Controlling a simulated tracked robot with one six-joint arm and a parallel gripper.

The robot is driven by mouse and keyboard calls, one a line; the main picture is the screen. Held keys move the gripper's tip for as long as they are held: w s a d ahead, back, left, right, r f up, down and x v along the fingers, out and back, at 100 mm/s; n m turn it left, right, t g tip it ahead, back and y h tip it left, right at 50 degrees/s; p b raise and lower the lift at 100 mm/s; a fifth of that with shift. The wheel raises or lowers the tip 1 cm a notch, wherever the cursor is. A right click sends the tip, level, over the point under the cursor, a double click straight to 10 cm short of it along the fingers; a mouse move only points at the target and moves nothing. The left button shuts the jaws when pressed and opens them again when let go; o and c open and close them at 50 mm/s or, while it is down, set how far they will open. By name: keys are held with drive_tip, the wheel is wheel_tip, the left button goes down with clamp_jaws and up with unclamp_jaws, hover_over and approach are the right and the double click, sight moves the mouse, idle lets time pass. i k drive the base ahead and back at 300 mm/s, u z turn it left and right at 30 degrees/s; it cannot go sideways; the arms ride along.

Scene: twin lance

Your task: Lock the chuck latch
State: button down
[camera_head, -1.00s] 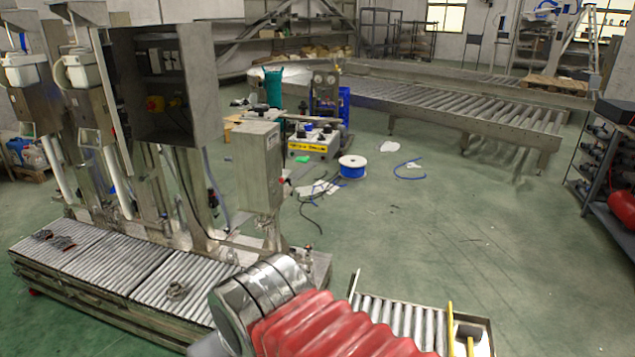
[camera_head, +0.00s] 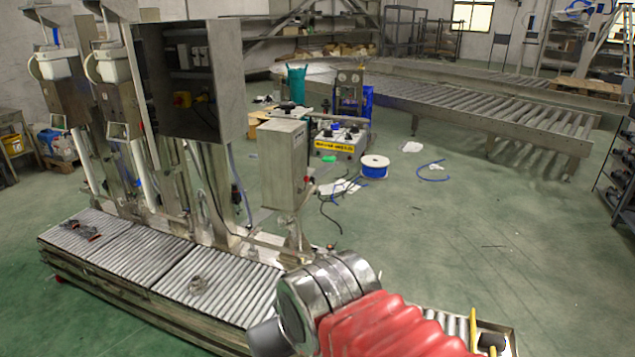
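The twin lance machine stands at the left, with two upright lance columns (camera_head: 125,150) carrying white units (camera_head: 110,66) near their tops. An open grey control cabinet (camera_head: 229,80) and a smaller metal box (camera_head: 285,165) stand on posts beside them. I cannot make out the chuck latch. My arm, with a metal joint and red bellows, crosses the bottom in front of the roller bed's right end. My gripper's fingers are not visible.
A short roller section with yellow bars (camera_head: 473,330) is at lower right, partly behind my arm. A blue cable spool (camera_head: 374,167), loose cables and scraps lie on the green floor (camera_head: 480,230). A long roller conveyor (camera_head: 490,115) runs behind. Floor at right is mostly clear.

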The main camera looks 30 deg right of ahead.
sight(307, 177)
drive_tip(key=u, duration=0.05)
drive_tip(key=i, duration=1)
drive_tip(key=z, duration=0.05)
